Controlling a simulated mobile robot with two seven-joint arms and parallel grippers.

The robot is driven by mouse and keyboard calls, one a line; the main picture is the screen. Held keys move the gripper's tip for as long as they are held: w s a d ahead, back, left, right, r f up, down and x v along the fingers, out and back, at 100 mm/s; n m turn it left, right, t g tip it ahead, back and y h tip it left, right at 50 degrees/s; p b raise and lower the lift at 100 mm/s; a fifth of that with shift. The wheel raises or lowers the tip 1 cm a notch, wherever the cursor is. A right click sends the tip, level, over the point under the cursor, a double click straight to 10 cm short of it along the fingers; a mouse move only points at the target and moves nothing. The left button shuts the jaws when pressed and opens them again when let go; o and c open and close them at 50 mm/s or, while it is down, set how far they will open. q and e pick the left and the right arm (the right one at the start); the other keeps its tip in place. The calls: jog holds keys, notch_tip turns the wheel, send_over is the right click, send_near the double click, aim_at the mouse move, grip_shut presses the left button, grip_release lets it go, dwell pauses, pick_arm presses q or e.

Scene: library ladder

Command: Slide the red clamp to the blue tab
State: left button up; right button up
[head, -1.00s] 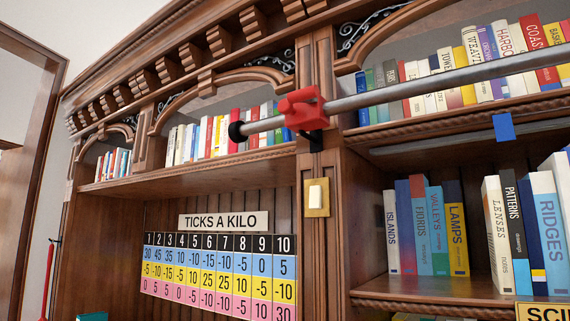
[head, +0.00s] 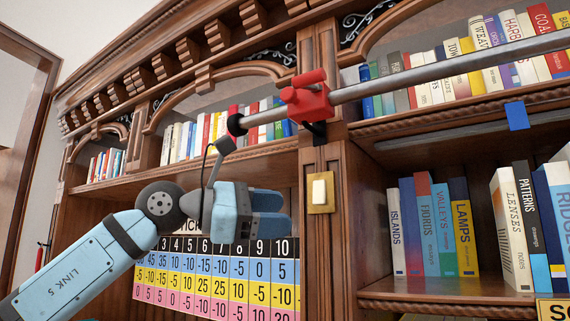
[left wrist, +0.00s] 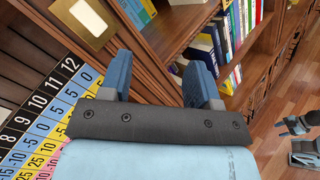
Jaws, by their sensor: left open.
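The red clamp (head: 306,102) sits on the metal rail (head: 450,67) near the rail's left end, in front of the wooden upright. The blue tab (head: 517,115) hangs at the shelf edge below the rail, well to the right of the clamp. My left gripper (head: 284,212) is below and a little left of the clamp, apart from it. It also shows in the left wrist view (left wrist: 160,80), its two blue fingers spread with nothing between them. Neither the clamp nor the tab shows in the left wrist view. My right gripper is not in the head view.
The black rail end cap (head: 236,125) is left of the clamp. A brass switch plate (head: 321,192) is on the upright right of my left gripper. A number chart (head: 215,285) hangs behind my arm. Books fill the shelves; the rail's stretch between clamp and tab looks clear.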

pick_arm(q)
jog(key=s+a+r+m+t+y, duration=0.1)
jog(key=s+a+r+t+y, duration=0.15)
jog(key=r, duration=0.45)
jog(key=s+a+r+m+t+y, duration=0.1)
jog(key=s+r+m+t, duration=0.15)
jog(key=r, duration=0.35)
jog(key=t+y, duration=0.2)
jog(key=t, duration=0.2)
send_near(286, 94)
jog(key=p+x, duration=0.1)
jog(key=x, duration=0.3)
jog(key=p+x, duration=0.2)
jog(key=x, duration=0.2)
jog(key=shift+w+d+r, duration=0.15)
jog(key=shift+w+r, duration=0.05)
jog(key=shift+w, duration=0.05)
jog(key=shift+w+d+f+p, duration=0.1)
jog(key=shift+w+d+p, duration=0.3)
jog(key=shift+w, duration=0.1)
jog(key=shift+c, duration=0.7)
grip_shut()
